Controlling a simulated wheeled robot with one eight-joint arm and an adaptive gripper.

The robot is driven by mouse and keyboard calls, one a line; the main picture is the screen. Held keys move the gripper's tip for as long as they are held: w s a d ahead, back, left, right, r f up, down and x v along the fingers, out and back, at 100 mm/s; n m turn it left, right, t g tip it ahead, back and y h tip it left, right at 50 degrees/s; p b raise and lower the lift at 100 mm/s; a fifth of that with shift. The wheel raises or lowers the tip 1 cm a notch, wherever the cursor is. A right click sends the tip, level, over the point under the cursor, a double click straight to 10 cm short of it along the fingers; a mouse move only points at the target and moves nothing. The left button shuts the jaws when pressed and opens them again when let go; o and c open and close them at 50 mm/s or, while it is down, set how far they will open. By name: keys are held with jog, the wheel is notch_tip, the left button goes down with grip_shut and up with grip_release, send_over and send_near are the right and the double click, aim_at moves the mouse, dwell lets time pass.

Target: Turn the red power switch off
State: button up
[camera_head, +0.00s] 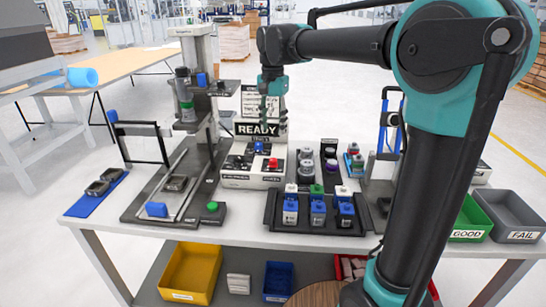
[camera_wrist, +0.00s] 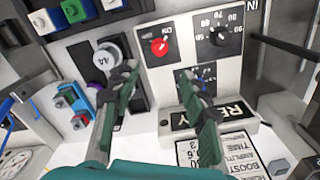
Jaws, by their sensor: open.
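The red power switch (camera_wrist: 160,46) is a round red knob on a white panel plate, just beyond my fingertips in the wrist view. A small white mark shows on it; its label is too small to read surely. In the head view the red switch (camera_head: 273,162) sits on the front of the white control box (camera_head: 240,180), below the READY sign (camera_head: 258,130). My gripper (camera_wrist: 157,84) is open and empty, its two green fingers apart, touching nothing that I can see. In the head view my gripper (camera_head: 271,108) hangs above the box, partly in front of the sign stack.
A black dial (camera_wrist: 218,36) and a blue knob (camera_wrist: 201,82) are close to the switch. A black tray (camera_head: 270,213) with several blue and white parts lies right of the box. A tall test stand (camera_head: 190,50) is on the left. A green button (camera_head: 212,206) stands at the front.

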aim_at(273, 159)
notch_tip(273, 159, down, 12)
jog(key=shift+f, duration=0.1)
jog(key=shift+c, duration=0.2)
grip_shut()
dwell(0.4)
